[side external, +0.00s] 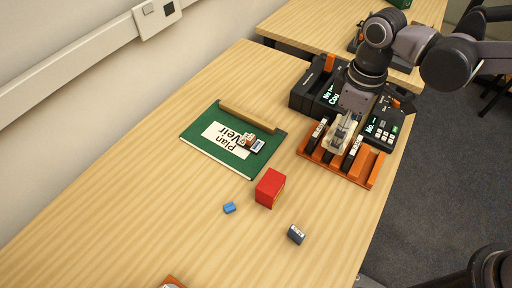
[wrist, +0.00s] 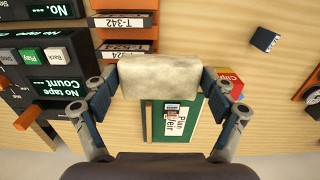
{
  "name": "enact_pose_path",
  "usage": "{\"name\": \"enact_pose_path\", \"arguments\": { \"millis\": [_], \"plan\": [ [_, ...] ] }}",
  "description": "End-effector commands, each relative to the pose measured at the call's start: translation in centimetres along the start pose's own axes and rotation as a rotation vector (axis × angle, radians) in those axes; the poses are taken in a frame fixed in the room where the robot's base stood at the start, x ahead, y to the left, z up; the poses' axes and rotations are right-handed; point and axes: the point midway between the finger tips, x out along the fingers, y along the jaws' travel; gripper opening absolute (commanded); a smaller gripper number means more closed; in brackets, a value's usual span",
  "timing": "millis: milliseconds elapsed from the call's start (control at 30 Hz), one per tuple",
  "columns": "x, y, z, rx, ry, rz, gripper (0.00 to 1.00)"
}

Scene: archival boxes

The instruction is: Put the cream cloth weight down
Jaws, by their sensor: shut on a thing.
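The cream cloth weight (wrist: 155,76) is a pale block gripped between the two fingers of my gripper (wrist: 160,88) in the wrist view. In the side external view my gripper (side external: 347,116) points down over the orange rack, with the pale weight (side external: 340,136) under it, among the upright tapes. I cannot tell whether the weight touches the rack or tapes. The green Plan Veir folder (side external: 190,138) lies flat left of the rack. A wooden strip (side external: 247,117) lies along its far edge, and small items (side external: 250,141) lie on it.
The orange rack (side external: 372,168) holds dark labelled tapes (side external: 318,132). Dark machines with lit displays (side external: 381,125) stand behind it. A red box (side external: 270,188), a small blue block (side external: 229,208) and a dark grey block (side external: 296,235) lie nearer the camera. The table's left part is clear.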

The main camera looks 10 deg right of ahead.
Motion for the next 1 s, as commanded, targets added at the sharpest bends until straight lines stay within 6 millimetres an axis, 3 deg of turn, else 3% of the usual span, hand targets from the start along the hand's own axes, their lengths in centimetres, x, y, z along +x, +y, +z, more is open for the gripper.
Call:
{"name": "enact_pose_path", "arguments": {
  "millis": [33,200,433,567,1000],
  "plan": [
    [0.2,0.5,1.9,0.006,0.0,0.0,0.35],
    [1.0,1.2,6.7,0.008,0.0,0.0,0.35],
    [1.7,1.4,10.0,0.008,0.001,-0.001,0.35],
    [2.4,0.7,9.9,0.004,0.001,-0.001,0.35],
    [7.3,-6.0,5.0,0.002,0.001,0.0,0.35]
  ]
}}
